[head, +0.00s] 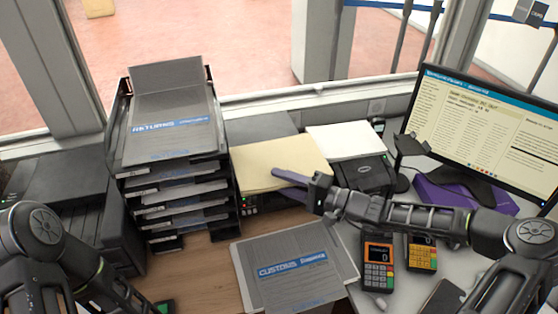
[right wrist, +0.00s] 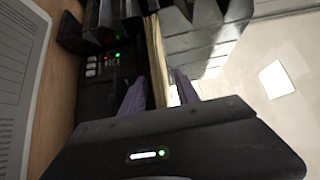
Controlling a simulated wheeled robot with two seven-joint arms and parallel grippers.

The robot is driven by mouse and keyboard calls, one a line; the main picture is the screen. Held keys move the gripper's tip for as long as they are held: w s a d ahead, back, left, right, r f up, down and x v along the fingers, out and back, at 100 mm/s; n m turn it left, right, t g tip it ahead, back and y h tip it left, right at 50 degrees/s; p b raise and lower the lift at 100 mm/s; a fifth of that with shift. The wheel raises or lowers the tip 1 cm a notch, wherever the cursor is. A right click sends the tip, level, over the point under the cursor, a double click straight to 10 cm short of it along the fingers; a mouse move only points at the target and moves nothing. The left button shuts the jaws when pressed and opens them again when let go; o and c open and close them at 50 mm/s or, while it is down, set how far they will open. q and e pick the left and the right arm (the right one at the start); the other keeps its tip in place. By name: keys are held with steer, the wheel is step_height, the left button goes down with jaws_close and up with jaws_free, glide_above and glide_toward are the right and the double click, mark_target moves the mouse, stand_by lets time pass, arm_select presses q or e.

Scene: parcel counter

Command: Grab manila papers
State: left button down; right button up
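The manila papers (head: 278,160) lie as a flat stack on top of a dark device with small lights behind the counter's middle. My right gripper (head: 290,177), with purple fingers, reaches in from the right at the stack's front right edge. In the right wrist view the edge of the manila papers (right wrist: 156,62) runs between the two fingers of the right gripper (right wrist: 160,88). A gap shows between the papers and at least one finger, so the gripper looks open around the edge. My left arm shows at the lower left, but its gripper is out of view.
A tall stack of document trays (head: 175,150) stands left of the papers. A customs folder (head: 292,268) lies in front. White paper (head: 345,141) on a black printer (head: 363,173) is to the right. Card terminals (head: 378,262) and a monitor (head: 485,125) stand further right.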

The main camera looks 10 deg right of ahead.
stand_by(0.5)
jaws_close()
stand_by(0.5)
